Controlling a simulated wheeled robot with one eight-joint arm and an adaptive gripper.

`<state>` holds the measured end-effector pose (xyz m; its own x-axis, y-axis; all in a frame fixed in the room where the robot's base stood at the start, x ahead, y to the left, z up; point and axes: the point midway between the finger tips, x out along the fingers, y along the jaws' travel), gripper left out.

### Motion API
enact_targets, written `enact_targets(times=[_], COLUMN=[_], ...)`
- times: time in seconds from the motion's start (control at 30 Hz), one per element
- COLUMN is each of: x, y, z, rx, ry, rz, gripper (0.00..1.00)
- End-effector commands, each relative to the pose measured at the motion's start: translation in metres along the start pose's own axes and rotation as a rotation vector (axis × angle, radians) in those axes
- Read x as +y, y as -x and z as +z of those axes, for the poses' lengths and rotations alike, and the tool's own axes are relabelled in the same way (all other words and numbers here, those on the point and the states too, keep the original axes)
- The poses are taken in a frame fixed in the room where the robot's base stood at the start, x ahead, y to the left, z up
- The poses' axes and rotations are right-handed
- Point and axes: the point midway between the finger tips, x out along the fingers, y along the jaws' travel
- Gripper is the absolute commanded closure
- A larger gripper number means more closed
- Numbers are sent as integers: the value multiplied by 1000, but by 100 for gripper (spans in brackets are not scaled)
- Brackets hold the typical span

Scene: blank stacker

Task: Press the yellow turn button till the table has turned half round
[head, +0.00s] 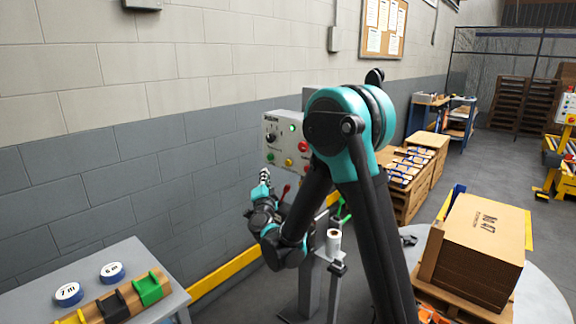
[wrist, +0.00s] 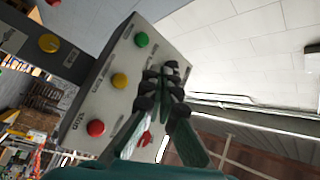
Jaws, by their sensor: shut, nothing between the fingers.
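My gripper (head: 264,174) is shut and empty, below and left of the yellow button. In the wrist view my gripper (wrist: 165,73) appears right of it, apart from it in the picture. The round table (head: 545,300) is partly hidden at lower right.
A grey side table (head: 120,260) with tape rolls is at lower left. Wooden crates (head: 430,150) stand behind my arm. Another yellow button (wrist: 49,43) shows on a dark surface in the wrist view.

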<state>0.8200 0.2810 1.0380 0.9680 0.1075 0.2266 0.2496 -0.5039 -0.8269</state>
Motion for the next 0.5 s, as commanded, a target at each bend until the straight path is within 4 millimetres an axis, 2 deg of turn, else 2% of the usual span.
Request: enact_targets(times=[0.17,0.5], x=[6,28], y=[-8,-38], z=[-6,-29], rx=[1,3], ry=[1,1], rz=[1,1], gripper=[100,100])
